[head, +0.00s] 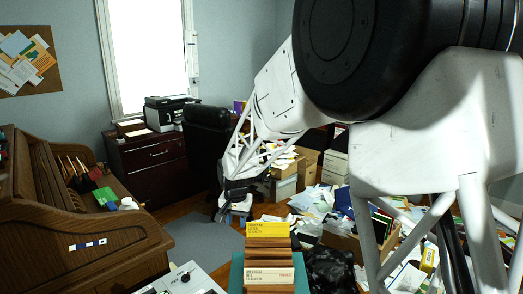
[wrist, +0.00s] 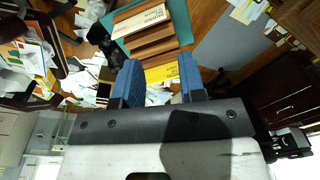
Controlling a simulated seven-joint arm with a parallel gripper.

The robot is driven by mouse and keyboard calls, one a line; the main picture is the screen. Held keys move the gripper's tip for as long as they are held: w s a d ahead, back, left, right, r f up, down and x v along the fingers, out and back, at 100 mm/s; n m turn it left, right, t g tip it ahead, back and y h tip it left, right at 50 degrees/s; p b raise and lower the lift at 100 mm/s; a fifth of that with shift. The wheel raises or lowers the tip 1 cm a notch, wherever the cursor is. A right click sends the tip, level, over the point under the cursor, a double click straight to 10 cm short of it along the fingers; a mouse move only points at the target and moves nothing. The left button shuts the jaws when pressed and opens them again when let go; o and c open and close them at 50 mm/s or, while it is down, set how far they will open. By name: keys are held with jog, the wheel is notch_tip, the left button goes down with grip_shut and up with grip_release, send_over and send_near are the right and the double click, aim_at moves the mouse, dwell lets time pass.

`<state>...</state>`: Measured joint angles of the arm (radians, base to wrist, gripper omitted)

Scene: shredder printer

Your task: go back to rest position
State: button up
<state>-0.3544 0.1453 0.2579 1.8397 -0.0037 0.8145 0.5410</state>
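My gripper (head: 234,212) hangs in the air near the middle of the head view, at the end of my white arm, with the dark chair behind it. In the wrist view its two blue-padded fingers (wrist: 158,80) stand apart with nothing held between them. Beyond the fingers lie the floor, loose papers and a stepped wooden holder (wrist: 155,40) with cream and yellow labels. My arm fills much of the right side of the head view and hides part of the room.
The wooden holder (head: 268,262) also shows at the bottom of the head view, on a teal board (head: 236,275). A roll-top desk (head: 115,240) is at left. A printer (head: 168,110) stands on a dark cabinet (head: 150,165). Papers and boxes clutter the floor at right.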

jog(key=s+d+r+n, duration=0.1)
jog(key=s+d+r, duration=0.5)
jog(key=s+d, duration=0.25)
jog(key=s+d+r, duration=0.6)
jog(key=s+d, duration=0.2)
jog(key=s, duration=0.1)
jog(key=s+d, duration=0.5)
jog(key=s, duration=0.7)
jog(key=s+d+n+t, duration=0.1)
jog(key=s+d, duration=0.4)
jog(key=s, duration=0.7)
jog(key=shift+s+f+t+h, duration=0.15)
jog(key=shift+f+t+h, duration=0.05)
jog(key=shift+t+h, duration=0.1)
